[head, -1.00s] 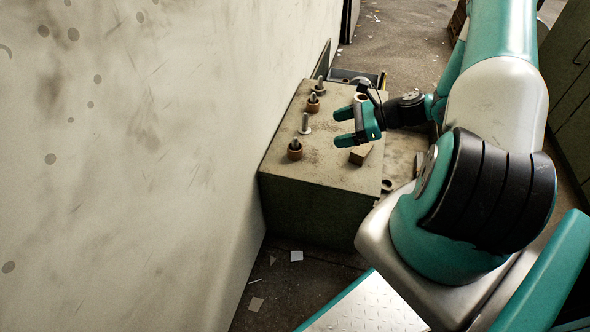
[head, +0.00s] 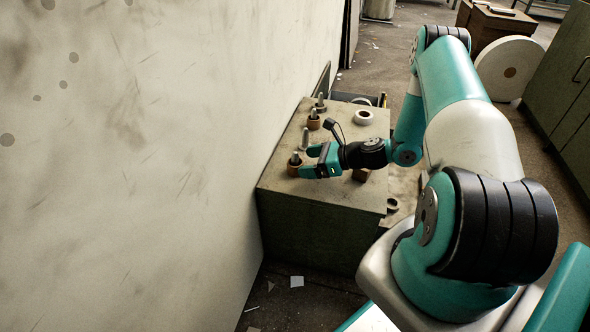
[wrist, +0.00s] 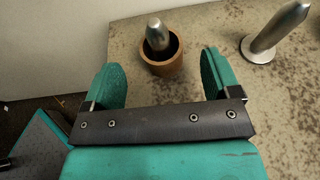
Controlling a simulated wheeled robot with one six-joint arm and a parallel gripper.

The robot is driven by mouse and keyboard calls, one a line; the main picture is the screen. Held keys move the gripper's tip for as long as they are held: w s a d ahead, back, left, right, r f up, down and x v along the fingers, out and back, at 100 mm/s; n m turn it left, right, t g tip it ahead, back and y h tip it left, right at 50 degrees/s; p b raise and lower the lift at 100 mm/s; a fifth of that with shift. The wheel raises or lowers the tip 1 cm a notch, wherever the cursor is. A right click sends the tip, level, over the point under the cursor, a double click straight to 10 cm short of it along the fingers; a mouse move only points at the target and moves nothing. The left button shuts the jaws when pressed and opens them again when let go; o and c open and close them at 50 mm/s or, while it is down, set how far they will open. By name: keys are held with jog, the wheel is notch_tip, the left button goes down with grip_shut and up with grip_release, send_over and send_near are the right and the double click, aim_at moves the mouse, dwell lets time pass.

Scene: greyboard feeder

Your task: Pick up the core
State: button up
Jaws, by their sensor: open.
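A brown ring-shaped core (wrist: 163,66) sits around a metal peg (wrist: 157,34) on the cabinet top in the wrist view. The same core (head: 294,170) is at the near left of the cabinet top in the head view. My gripper (wrist: 165,80) is open, with one teal finger to each side of the core and a little short of it. In the head view my gripper (head: 306,162) reaches in from the right, its fingertips close to the core and peg. I cannot tell whether a finger touches the core.
A bare metal peg (wrist: 271,29) on a round base stands to the right in the wrist view. Another core (head: 314,124) sits on a peg farther back. A white ring (head: 364,118) lies at the back right. A wall (head: 180,150) rises close along the left.

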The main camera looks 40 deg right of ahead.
aim_at(295, 163)
jog(key=b+x, duration=0.2)
jog(key=x, duration=0.3)
jog(key=shift+d, duration=0.1)
jog(key=shift+r, duration=0.1)
jog(key=c, duration=1)
notch_tip(295, 163, up, 20)
jog(key=p, duration=0.8)
